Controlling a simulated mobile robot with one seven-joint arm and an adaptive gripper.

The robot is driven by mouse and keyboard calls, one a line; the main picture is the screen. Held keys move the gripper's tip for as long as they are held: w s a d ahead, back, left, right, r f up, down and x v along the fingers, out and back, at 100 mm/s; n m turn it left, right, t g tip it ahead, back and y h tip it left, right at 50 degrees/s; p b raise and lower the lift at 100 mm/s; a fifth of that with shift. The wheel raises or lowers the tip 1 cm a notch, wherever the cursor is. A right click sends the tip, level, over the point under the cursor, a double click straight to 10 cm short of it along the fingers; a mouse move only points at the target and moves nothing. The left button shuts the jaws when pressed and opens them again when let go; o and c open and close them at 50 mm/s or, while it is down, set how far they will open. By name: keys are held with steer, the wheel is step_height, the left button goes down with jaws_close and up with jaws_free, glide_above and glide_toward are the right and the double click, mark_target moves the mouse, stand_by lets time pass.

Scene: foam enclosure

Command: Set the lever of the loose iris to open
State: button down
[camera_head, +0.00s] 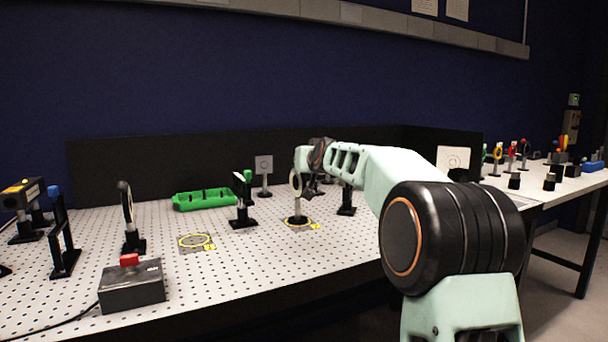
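A dark ring-shaped mount (126,204) stands upright on a post at the left. I cannot tell which of them is the loose iris, and no lever can be made out. My arm reaches from the right foreground over the board, with its wrist close above the pale mount. The gripper's fingers cannot be made out, so whether they touch anything is unclear.
The perforated board (255,260) holds an empty yellow ring marking (195,241), a red-button box (132,286) with a cable, a green tray (204,199) and several post-mounted parts. A black barrier (200,160) closes the back. Open board lies front centre. Another table stands right.

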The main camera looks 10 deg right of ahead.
steer(key=shift+f+b, duration=0.1)
steer(key=shift+b, duration=0.2)
stand_by(0.4)
steer(key=c, duration=1.8)
jaws_free()
steer(key=shift+s, duration=0.1)
steer(key=v, duration=1.2)
steer(key=shift+f, duration=0.2)
